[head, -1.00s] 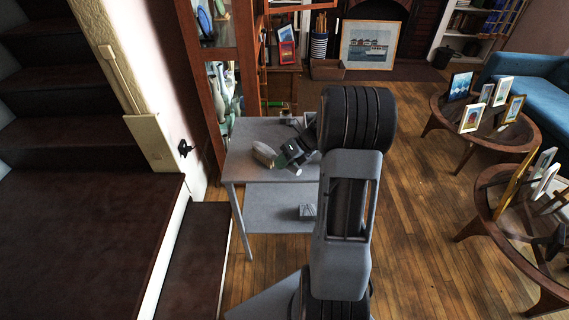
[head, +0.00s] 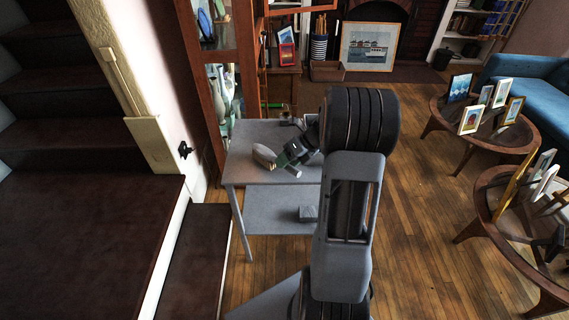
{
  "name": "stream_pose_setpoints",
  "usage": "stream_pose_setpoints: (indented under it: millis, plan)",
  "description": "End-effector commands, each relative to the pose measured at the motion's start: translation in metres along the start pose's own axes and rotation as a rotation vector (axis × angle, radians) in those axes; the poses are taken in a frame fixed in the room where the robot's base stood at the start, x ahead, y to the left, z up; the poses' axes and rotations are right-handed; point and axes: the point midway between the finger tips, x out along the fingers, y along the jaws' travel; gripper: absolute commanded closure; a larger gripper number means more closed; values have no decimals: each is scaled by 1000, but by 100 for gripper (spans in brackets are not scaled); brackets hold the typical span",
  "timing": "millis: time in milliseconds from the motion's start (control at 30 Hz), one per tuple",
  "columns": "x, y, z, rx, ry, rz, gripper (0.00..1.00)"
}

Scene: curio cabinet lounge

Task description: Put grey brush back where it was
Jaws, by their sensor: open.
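A small grey two-tier table (head: 245,172) stands left of my arm. An oval, pale grey-beige object with a brownish edge (head: 264,156) lies on its top; it may be the grey brush, but it is too small to be sure. My gripper (head: 287,166) is low over the tabletop, just right of the oval object. It is open, and a narrow gap seems to separate it from that object. My arm hides the right part of the table.
A wooden glass cabinet (head: 203,100) stands close behind the table, with stairs (head: 80,225) at left. Round coffee tables with frames stand at right (head: 437,110). Wooden floor (head: 415,215) is clear between.

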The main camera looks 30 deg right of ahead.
Motion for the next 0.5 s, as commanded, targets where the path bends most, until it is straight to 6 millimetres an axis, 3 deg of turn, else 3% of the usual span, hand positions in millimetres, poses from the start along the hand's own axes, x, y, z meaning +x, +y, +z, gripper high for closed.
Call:
stream_pose_setpoints:
  millis: [300, 500]
  plan:
    - [-65, 1, 1, 2, -3, -3, 50]
    - [-92, 0, 1, 1, -2, -2, 50]
